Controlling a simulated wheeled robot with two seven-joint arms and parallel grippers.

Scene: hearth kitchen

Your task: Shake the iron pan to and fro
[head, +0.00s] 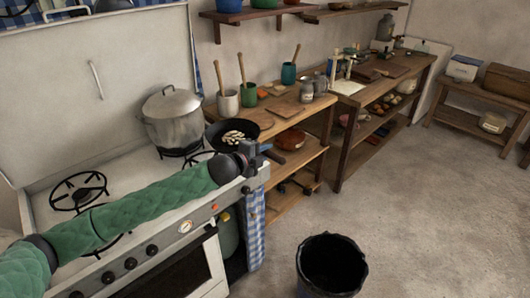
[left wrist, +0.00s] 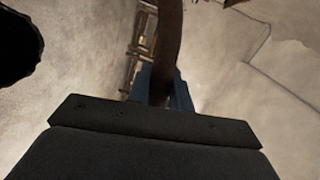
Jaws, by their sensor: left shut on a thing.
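The black iron pan (head: 213,133) holds several pale pieces of food and is at the stove's right side, by a front burner. I cannot tell whether it rests on the burner or is held just above it. My left gripper (head: 255,154) is at the pan's handle, near the stove's front right corner. In the left wrist view the gripper (left wrist: 161,88) is shut on the dark handle (left wrist: 167,40), which runs up between the fingers. My right gripper is out of view.
A lidded steel pot (head: 173,122) stands behind the pan on the stove (head: 45,210). A wooden bench (head: 318,118) with jars and boards adjoins on the right. A black bucket (head: 331,265) stands on the floor in front. The floor to the right is clear.

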